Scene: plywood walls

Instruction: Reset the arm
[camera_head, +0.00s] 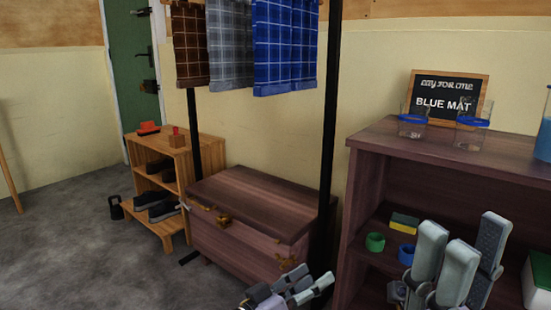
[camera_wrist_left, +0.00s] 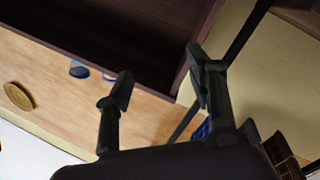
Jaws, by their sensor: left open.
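My left gripper (camera_head: 303,285) is low in the middle of the head view, in front of the wooden chest, with its fingers apart and empty. In the left wrist view its two dark fingers (camera_wrist_left: 160,82) stand well apart with nothing between them. My right gripper (camera_head: 464,250) is at the lower right of the head view, in front of the dark wooden shelf. Its fingers look spread, with a textured pad showing and nothing held. Both forearms are mostly out of the picture.
The dark shelf (camera_head: 380,150) bears glass jars (camera_head: 413,122) and a sign reading "BLUE MAT" (camera_head: 446,95). Its lower shelf has green (camera_head: 375,242) and blue rings and a sponge (camera_head: 405,223). The chest (camera_head: 240,240) is closed. Grey floor (camera_head: 80,250) lies open at left.

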